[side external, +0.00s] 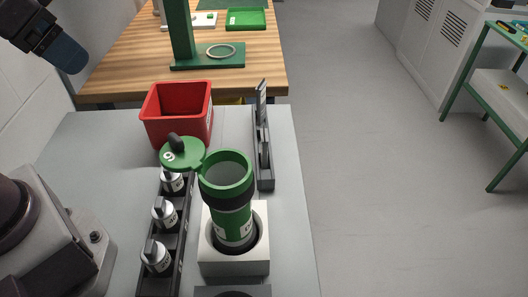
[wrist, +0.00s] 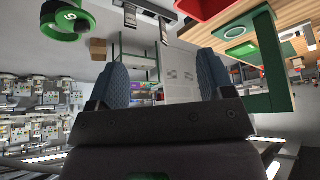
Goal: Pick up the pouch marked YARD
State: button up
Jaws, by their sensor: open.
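No pouch that I can read as YARD shows in either view. An upright grey piece with a pale label (side external: 261,97) stands at the far end of a dark narrow rack (side external: 266,181); its text is too small to read. My gripper (side external: 72,60) is at the upper left of the side view, high and well away from the rack. In the wrist view my gripper (wrist: 164,72) has its two blue pads wide apart with nothing between them.
A green tube (side external: 232,222) with its lid (side external: 183,153) flipped open stands in a white block (side external: 235,267). A red bin (side external: 165,120) is behind. Several knobbed silver pieces (side external: 164,213) sit in a left rack. A wooden table (side external: 120,75) is farther back.

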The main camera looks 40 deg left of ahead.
jog(key=w+a+f+m+t, duration=0.2)
jog(key=w+f, duration=0.3)
jog(key=w, duration=0.4)
jog(key=w+a+f+m+t, duration=0.2)
jog(key=w+f, duration=0.2)
jog(key=w, duration=0.4)
jog(key=m+h, duration=0.5)
jog(key=h, duration=0.4)
send_near(264, 139)
jog(key=shift+w+a+f+x, duration=0.1)
jog(key=shift+a+f+x, duration=0.1)
jog(key=shift+x, duration=1.6)
jog(key=shift+w+a+f+x, duration=0.1)
jog(key=shift+a+f+x, duration=0.1)
jog(key=shift+x, duration=1.55)
jog(key=shift+w+a+f+x, duration=0.1)
jog(key=shift+a+x, duration=0.1)
jog(key=shift+x, duration=1.6)
jog(key=shift+s, duration=0.1)
jog(key=shift+c, duration=0.4)
